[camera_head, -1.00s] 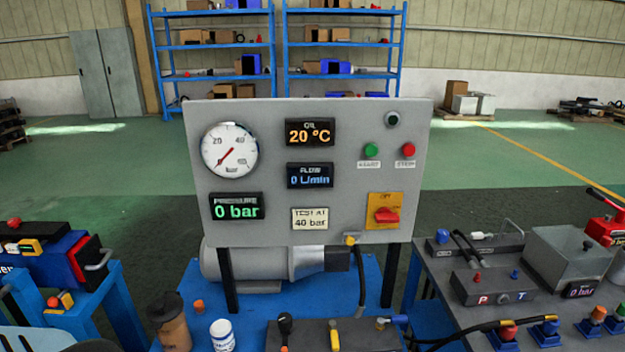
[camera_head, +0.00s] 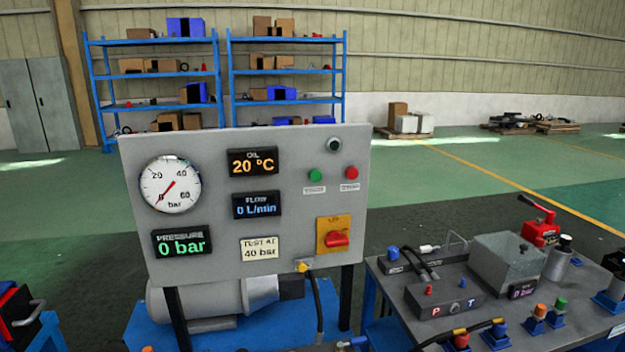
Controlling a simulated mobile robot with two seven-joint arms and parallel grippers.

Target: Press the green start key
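The green start key (camera_head: 315,175) is a small round button on the upper right of the grey control panel (camera_head: 215,270). A red button (camera_head: 351,172) sits just to its right, with a white label under each. A red rotary switch (camera_head: 336,239) on a yellow plate is below them. The gauge (camera_head: 170,184) needle points near zero. The displays read oil 20 °C (camera_head: 252,161), flow 0 L/min (camera_head: 256,204) and pressure 0 bar (camera_head: 182,242). A dark round fitting (camera_head: 334,144) is at the top right. Neither gripper is in view.
A grey bench (camera_head: 385,268) at right holds a metal tank (camera_head: 505,262), a P/T block (camera_head: 445,300), a red hand pump (camera_head: 540,227) and several coloured couplings. A motor (camera_head: 205,302) lies behind the panel on a blue base. Blue shelves (camera_head: 160,105) stand at the back.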

